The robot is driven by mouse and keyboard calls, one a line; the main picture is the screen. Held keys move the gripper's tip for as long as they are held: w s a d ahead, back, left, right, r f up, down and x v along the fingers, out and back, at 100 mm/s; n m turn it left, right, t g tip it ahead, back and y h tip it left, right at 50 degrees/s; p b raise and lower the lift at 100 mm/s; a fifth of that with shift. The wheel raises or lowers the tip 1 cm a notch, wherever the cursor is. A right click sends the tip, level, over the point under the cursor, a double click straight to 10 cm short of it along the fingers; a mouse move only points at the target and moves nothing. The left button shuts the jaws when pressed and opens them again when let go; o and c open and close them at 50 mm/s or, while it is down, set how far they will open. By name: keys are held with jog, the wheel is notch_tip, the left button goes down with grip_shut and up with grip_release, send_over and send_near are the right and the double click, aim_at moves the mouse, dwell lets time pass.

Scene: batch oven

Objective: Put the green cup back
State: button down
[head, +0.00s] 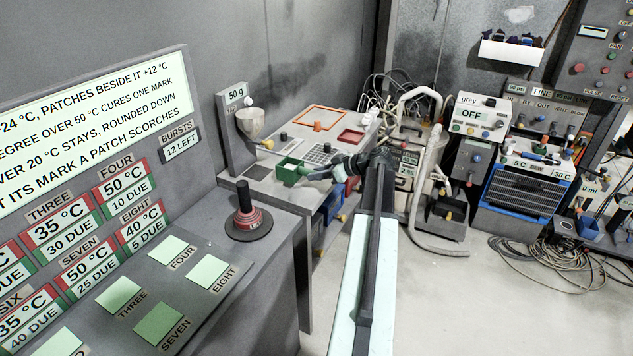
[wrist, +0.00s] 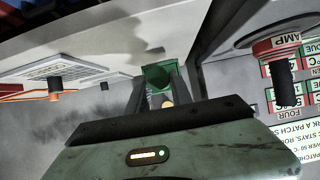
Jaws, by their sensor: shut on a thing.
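The green cup (head: 289,171) is a small, dark green, square-sided cup at the front of the grey worktable. In the wrist view the green cup (wrist: 158,75) sits between the fingertips of my gripper (wrist: 161,93), with its open side showing. My gripper (head: 311,173) reaches in from the right in the head view and is shut on the cup. I cannot tell whether the cup's bottom touches the table. Something pale orange shows between the fingers, close behind the cup.
A funnel (head: 250,123) under a "50 g" sign stands behind the cup. A keypad grid (head: 319,154), an orange outlined square (head: 337,109) and a red tray (head: 350,137) lie on the table. A black knob (head: 246,197) on a red base stands on the nearer console.

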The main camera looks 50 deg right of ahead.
jog(key=shift+w+d, duration=0.1)
jog(key=shift+w, duration=0.15)
jog(key=shift+w+d, duration=0.25)
jog(key=shift+w, duration=0.25)
notch_tip(320, 180, down, 4)
jog(key=b, duration=0.4)
jog(key=shift+r, duration=0.2)
jog(key=c, duration=1.6)
grip_release()
jog(key=shift+f, duration=0.15)
jog(key=o, duration=0.5)
jog(key=shift+c, duration=0.2)
jog(key=shift+s, duration=0.1)
